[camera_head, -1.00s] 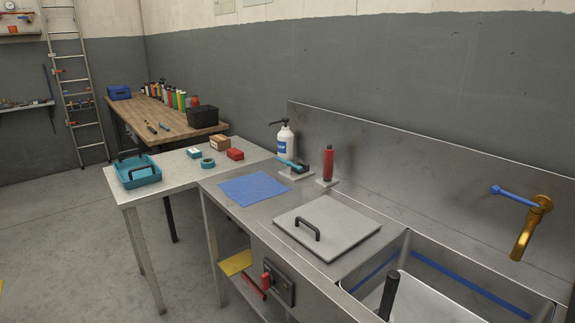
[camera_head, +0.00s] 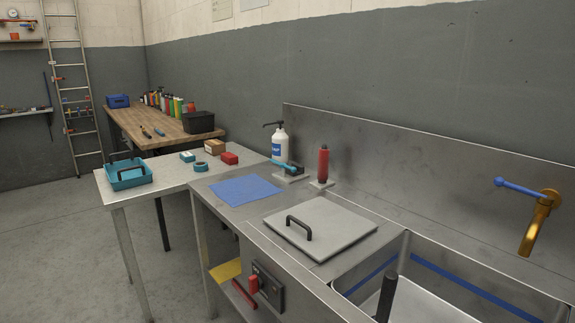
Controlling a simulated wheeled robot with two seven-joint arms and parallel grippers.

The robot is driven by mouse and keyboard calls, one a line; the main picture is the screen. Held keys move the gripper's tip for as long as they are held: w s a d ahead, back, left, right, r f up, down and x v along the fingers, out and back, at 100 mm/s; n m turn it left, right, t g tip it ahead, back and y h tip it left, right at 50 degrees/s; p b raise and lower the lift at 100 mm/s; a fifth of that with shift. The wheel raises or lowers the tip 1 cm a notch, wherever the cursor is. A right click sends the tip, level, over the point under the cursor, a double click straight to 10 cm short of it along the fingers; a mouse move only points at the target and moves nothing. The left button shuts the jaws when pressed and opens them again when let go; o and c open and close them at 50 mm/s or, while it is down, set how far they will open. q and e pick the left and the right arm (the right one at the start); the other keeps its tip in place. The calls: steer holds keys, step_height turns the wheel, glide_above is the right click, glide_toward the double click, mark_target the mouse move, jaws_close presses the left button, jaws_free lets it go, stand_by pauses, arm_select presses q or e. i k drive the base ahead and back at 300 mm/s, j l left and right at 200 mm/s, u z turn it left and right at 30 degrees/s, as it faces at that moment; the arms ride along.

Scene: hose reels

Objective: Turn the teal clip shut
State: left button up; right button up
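The teal clip (camera_head: 285,166) is a short teal bar that reaches left from a small black block (camera_head: 296,170). The block sits on a pale plate on the steel counter, in front of the white pump bottle (camera_head: 280,147). The bar lies roughly level, and I cannot tell from here how it engages with the block. Neither of my grippers is in view.
Nearby are a red bottle (camera_head: 323,164), a blue mat (camera_head: 245,190) and a grey lid (camera_head: 345,228) with a black handle. The sink (camera_head: 480,288) is at right, below a brass tap (camera_head: 535,232). A side table (camera_head: 170,185) holds a teal tray (camera_head: 129,177).

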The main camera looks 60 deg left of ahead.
mark_target(293, 170)
steer(key=i+u, duration=0.1)
steer(key=u, duration=0.25)
steer(key=i+u, duration=0.15)
steer(key=u, duration=0.2)
steer(key=i+l+u, duration=0.1)
steer(key=u, duration=0.25)
